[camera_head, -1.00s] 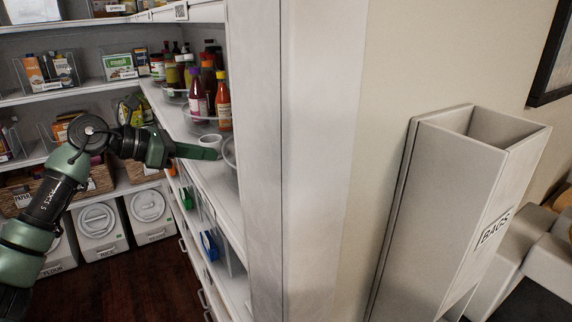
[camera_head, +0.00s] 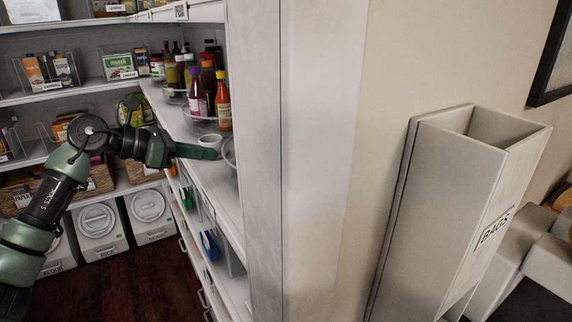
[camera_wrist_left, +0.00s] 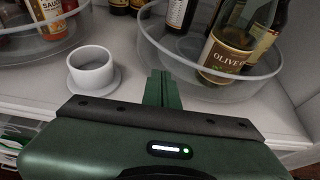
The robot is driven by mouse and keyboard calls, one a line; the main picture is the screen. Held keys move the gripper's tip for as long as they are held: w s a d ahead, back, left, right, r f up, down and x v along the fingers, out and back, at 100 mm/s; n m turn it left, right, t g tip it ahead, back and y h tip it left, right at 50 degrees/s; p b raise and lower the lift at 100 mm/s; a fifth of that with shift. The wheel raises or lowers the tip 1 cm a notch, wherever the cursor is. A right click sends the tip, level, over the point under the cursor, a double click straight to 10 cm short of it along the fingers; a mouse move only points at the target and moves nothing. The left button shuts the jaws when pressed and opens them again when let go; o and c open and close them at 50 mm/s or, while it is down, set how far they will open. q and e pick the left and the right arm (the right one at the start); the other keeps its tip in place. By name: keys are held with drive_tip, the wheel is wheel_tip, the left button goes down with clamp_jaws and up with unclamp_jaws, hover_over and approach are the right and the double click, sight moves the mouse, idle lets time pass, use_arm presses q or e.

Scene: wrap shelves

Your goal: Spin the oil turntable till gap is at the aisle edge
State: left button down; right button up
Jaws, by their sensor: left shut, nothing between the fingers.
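The oil turntable (camera_wrist_left: 182,70) is a clear round tray with a raised rim, at the upper right of the left wrist view. It holds dark bottles, one labelled olive oil (camera_wrist_left: 228,52). In the head view only a sliver of its rim (camera_head: 229,152) shows past the shelf's end panel. My left gripper (camera_wrist_left: 162,80) is shut and empty, its fingertips close to the tray's near left rim; I cannot tell whether they touch. It also shows in the head view (camera_head: 214,153), reaching over the shelf. Any gap in the bottles is not clearly visible. My right gripper is out of view.
A white cup on a saucer (camera_wrist_left: 92,70) stands just left of my fingers. Another clear turntable (camera_wrist_left: 52,45) with sauce bottles is farther left. The white end panel (camera_head: 262,160) closes off the shelf's right side. A bags bin (camera_head: 450,200) stands at the right.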

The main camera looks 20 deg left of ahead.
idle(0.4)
use_arm(q)
drive_tip(key=shift+w+d, duration=0.2)
drive_tip(key=shift+d, duration=0.45)
drive_tip(key=shift+s, duration=0.1)
drive_tip(key=shift+s+f, duration=0.1)
drive_tip(key=shift+s, duration=0.05)
drive_tip(key=shift+s+d+b, duration=0.3)
drive_tip(key=shift+s+b, duration=0.4)
drive_tip(key=shift+b, duration=0.05)
drive_tip(key=shift+s+d, duration=0.1)
drive_tip(key=shift+s, duration=0.05)
